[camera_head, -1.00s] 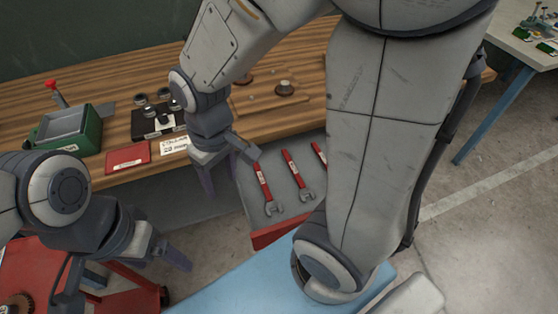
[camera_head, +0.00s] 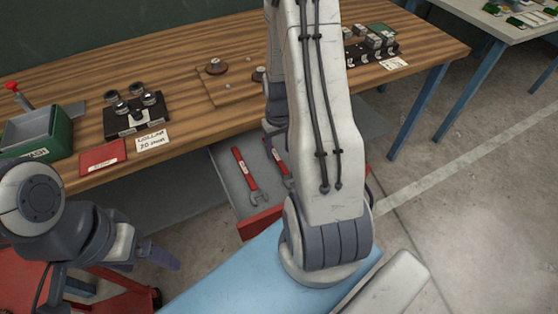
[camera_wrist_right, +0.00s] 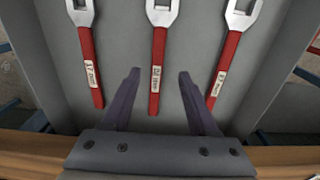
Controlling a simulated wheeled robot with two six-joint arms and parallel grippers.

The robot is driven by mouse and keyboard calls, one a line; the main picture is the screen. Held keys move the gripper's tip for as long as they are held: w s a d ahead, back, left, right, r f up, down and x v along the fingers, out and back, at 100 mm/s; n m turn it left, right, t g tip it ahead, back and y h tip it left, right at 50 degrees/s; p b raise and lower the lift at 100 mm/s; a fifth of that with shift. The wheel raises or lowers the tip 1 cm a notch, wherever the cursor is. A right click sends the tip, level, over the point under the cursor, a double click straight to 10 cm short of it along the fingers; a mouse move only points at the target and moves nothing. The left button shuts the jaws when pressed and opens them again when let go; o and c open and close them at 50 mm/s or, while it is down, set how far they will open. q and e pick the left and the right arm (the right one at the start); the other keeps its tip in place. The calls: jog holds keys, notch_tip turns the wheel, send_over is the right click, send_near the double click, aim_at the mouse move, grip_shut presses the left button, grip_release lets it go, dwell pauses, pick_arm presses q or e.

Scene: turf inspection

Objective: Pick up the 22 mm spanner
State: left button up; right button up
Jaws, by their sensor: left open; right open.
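Three red-handled spanners with grey open heads lie in an open grey drawer (camera_head: 228,184). In the right wrist view, the middle spanner (camera_wrist_right: 157,75) has a small label that seems to read 22 mm. The left spanner (camera_wrist_right: 86,65) seems labelled 17 mm; the label of the right spanner (camera_wrist_right: 228,62) is unclear. My right gripper (camera_wrist_right: 160,74) is open and empty, its fingers on either side of the middle handle, apparently above it. In the head view my arm hides this gripper and part of the drawer. My left gripper (camera_head: 163,258) is open and empty at lower left.
The wooden bench (camera_head: 190,70) stands over the drawer. On it are a green tray (camera_head: 60,135), a red booklet (camera_head: 102,157), a black block with round parts (camera_head: 137,118) and a paper label (camera_head: 153,140). A red cart (camera_head: 110,290) stands at lower left. Open floor lies right.

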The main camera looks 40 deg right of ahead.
aim_at(280, 161)
jog(key=f, duration=0.5)
jog(key=shift+w+d+f, duration=0.1)
jog(key=shift+d+f, duration=0.05)
jog(key=shift+d, duration=0.1)
grip_shut()
